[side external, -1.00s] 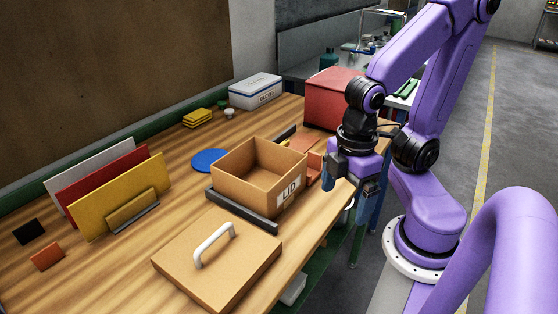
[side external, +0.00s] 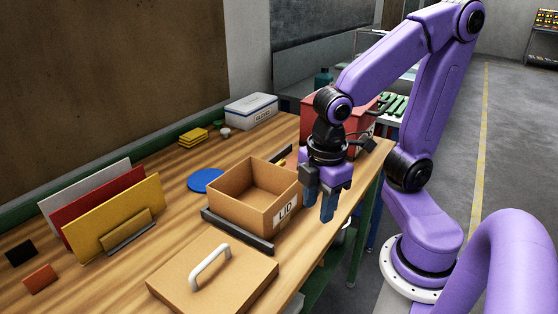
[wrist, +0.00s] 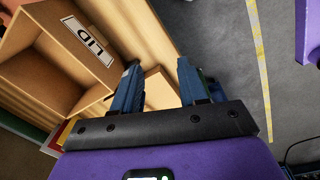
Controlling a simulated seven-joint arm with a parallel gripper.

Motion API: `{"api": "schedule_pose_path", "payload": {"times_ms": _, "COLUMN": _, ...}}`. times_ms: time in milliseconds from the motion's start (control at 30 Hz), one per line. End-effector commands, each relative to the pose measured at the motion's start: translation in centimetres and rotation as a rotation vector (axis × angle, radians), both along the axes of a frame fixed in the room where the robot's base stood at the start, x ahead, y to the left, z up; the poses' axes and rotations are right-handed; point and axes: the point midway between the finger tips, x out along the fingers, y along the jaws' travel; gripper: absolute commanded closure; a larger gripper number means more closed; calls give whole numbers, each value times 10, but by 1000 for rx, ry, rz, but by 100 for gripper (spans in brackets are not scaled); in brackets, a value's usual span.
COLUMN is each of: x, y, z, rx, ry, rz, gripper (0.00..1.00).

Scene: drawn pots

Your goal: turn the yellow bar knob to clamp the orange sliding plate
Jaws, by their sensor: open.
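My gripper (side external: 319,207) is open and empty, pointing down beside the right side of the open cardboard box. In the wrist view its two blue fingers (wrist: 158,70) are apart, with only pale tan surface showing between them. A small patch of yellow (side external: 284,162) shows behind the box, beside a dark bar; I cannot tell if it is the bar knob. The orange sliding plate is not clearly visible now; my gripper and the box cover that area. Neither knob nor plate can be made out in the wrist view.
The open box (side external: 247,203) marked LID stands by a dark rail (side external: 236,231). A cardboard lid (side external: 187,283) with a white handle lies in front. A red box (side external: 313,112) stands behind my arm. Upright panels (side external: 112,219) stand at left. The table's edge is close to my gripper.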

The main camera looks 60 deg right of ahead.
Motion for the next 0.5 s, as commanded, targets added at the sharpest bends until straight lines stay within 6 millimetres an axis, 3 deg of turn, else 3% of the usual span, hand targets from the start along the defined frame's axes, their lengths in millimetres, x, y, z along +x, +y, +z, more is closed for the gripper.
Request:
{"api": "schedule_pose_path", "payload": {"times_ms": 33, "x": 20, "y": 0, "z": 4, "rx": -18, "ry": -11, "rz": 17, "gripper": 57}}
{"api": "schedule_pose_path", "payload": {"times_ms": 267, "x": 102, "y": -19, "z": 21, "rx": -122, "ry": -31, "rz": 137, "gripper": 57}}
{"api": "schedule_pose_path", "payload": {"times_ms": 500, "x": 180, "y": -68, "z": 36, "rx": -243, "ry": -1, "rz": 248, "gripper": 57}}
